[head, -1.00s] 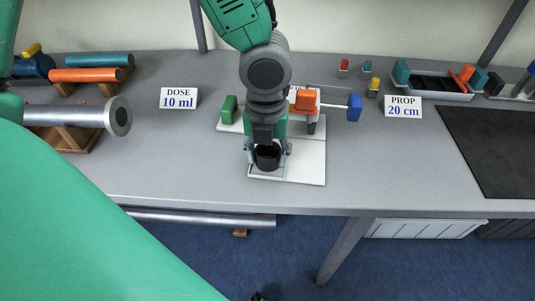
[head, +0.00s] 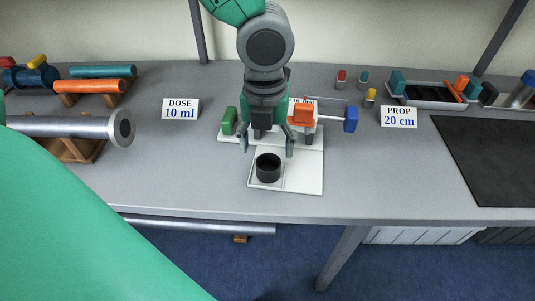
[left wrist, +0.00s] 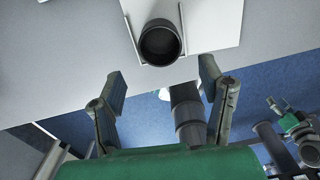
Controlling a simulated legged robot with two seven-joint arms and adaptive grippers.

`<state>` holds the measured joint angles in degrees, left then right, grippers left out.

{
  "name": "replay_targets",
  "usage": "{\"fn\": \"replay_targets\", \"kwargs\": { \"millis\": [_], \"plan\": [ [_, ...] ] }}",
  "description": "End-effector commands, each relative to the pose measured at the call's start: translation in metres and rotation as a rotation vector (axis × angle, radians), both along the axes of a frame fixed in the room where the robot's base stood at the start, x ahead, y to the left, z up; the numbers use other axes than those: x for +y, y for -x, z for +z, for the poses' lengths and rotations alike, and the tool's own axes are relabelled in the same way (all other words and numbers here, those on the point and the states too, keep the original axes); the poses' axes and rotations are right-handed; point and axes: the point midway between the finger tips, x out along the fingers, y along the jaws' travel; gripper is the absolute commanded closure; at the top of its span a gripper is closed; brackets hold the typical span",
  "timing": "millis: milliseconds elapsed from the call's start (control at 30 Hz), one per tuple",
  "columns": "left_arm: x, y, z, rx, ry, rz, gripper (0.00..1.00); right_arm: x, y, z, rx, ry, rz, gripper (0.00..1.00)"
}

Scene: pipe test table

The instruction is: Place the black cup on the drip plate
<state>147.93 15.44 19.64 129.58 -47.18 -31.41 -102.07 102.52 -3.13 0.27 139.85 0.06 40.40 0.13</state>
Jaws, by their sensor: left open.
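The black cup (head: 268,168) stands upright on the left part of the white drip plate (head: 306,176) in the head view. In the left wrist view the cup (left wrist: 160,43) shows from above, on the plate (left wrist: 215,22) near its edge. My left gripper (head: 267,147) is open and empty, above and behind the cup, apart from it. Its two fingers (left wrist: 163,90) are spread wide in the left wrist view, with nothing between them touching the cup.
Behind the plate stands a device with a green block (head: 229,121), an orange block (head: 303,113) and a blue end (head: 351,119). The table front is clear.

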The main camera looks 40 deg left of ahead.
Motion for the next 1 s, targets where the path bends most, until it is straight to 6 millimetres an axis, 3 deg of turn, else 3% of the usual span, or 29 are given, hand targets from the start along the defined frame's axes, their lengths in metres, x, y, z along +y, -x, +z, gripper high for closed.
{"fn": "replay_targets", "kwargs": {
  "millis": [100,300,1000],
  "plan": [
    [0.0,-0.001,0.028,-0.003,0.002,0.0,0.37,0.0,0.0,0.01,0.0,0.0,0.0,0.6],
    [0.0,-0.001,0.051,0.0,0.0,0.0,0.37,0.0,0.0,0.015,0.0,0.0,0.0,0.6],
    [0.001,0.0,0.055,0.001,0.0,-0.001,0.37,0.0,0.0,0.015,0.0,0.0,0.0,0.6]
  ]
}}
